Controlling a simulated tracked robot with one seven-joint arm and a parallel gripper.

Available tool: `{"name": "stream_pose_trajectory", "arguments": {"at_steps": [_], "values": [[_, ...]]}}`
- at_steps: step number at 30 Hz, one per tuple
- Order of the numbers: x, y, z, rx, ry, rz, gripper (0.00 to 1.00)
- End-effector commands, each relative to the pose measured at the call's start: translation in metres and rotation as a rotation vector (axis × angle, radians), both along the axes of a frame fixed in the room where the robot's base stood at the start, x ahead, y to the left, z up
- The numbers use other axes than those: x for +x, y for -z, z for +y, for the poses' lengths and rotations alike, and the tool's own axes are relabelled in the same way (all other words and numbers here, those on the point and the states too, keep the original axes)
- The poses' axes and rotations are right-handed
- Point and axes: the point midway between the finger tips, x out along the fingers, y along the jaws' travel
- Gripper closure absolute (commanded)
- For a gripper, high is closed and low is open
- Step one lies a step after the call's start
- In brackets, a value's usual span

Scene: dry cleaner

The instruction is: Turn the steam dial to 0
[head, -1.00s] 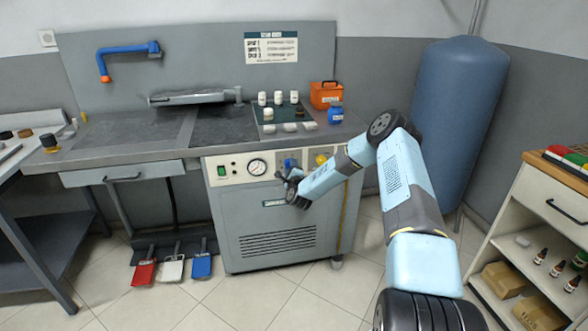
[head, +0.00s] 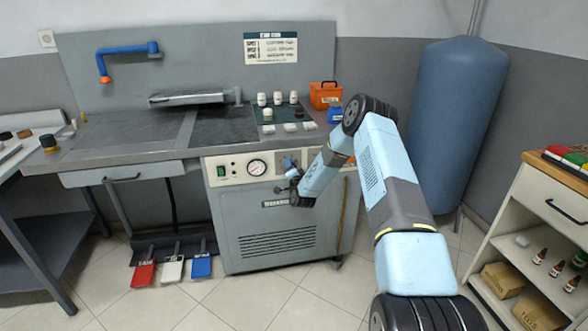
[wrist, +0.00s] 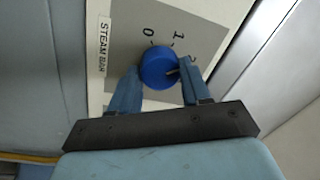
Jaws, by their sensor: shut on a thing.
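The steam dial (wrist: 157,68) is a round blue knob on a grey plate in the wrist view. Small ticks and the digits 0 and 1 stand above it, with part of another digit by the right finger. A dark mark on the dial's right side points rightward, away from the 0. My gripper (wrist: 158,80) is shut on the dial, one finger on each side. In the head view the dial (head: 289,163) shows as a small blue spot on the machine's front panel, with my gripper (head: 292,174) at it.
The pressure gauge (head: 257,167) and green switch (head: 221,171) sit left of the dial on the panel. My arm covers the panel's right part. Above are the worktop (head: 223,126), white bottles (head: 278,98) and an orange box (head: 325,95). A blue tank (head: 455,120) stands right.

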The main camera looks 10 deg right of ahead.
Motion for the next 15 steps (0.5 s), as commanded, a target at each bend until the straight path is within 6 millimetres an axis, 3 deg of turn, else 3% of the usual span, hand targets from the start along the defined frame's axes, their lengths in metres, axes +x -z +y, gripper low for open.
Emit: {"name": "stream_pose_trajectory", "arguments": {"at_steps": [1, 15], "values": [[-0.0009, 0.0018, 0.0064, -0.045, -0.009, 0.005, 0.83], [-0.0019, 0.0033, 0.006, -0.491, -0.011, 0.007, 0.83]]}}
